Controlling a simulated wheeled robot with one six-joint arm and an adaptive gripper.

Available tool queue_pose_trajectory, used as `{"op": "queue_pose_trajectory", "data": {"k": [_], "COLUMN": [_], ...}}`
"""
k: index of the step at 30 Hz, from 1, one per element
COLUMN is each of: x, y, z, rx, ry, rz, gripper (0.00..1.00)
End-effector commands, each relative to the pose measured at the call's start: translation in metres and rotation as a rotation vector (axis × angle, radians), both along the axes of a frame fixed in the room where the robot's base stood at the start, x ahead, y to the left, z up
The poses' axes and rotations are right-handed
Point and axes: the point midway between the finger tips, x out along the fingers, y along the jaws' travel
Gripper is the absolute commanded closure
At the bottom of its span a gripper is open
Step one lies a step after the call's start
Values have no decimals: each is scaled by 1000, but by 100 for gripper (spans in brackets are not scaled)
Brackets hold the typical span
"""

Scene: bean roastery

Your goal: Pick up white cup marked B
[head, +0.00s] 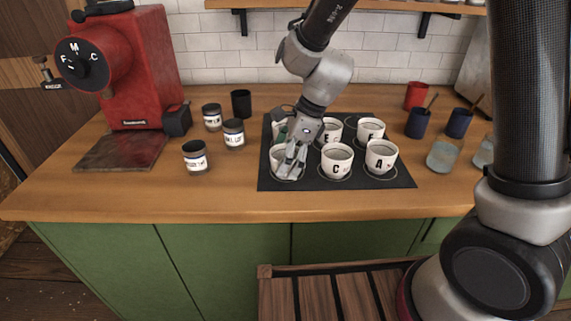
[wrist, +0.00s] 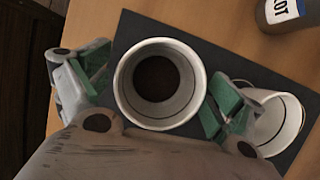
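White cups with dark letters stand in rows on a black mat (head: 270,181). The front-left white cup (head: 287,172) is partly hidden by my gripper (head: 291,160), and I cannot read its letter. In the wrist view this cup (wrist: 122,108) sits upright between the fingers of my gripper (wrist: 155,92). The fingers are spread, one green pad on each side. A gap shows on the left; the right pad looks very close to the rim. Cup C (head: 336,169) and cup A (head: 381,166) stand to its right, cup E (head: 325,139) behind.
A second white cup (wrist: 284,125) is beside the right finger. Several labelled jars (head: 196,158) stand left of the mat, by a red grinder (head: 140,75). Dark blue cups (head: 419,128), a red cup (head: 415,98) and glasses (head: 442,157) are at the right. The front counter strip is clear.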

Motion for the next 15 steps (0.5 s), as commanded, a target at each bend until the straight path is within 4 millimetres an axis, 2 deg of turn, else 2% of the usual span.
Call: {"op": "queue_pose_trajectory", "data": {"k": [1,9,15], "x": [0,0,0], "y": [0,0,0], "z": [0,0,1], "rx": [0,0,0], "ry": [0,0,0], "rz": [0,0,0], "gripper": [14,62,63]}}
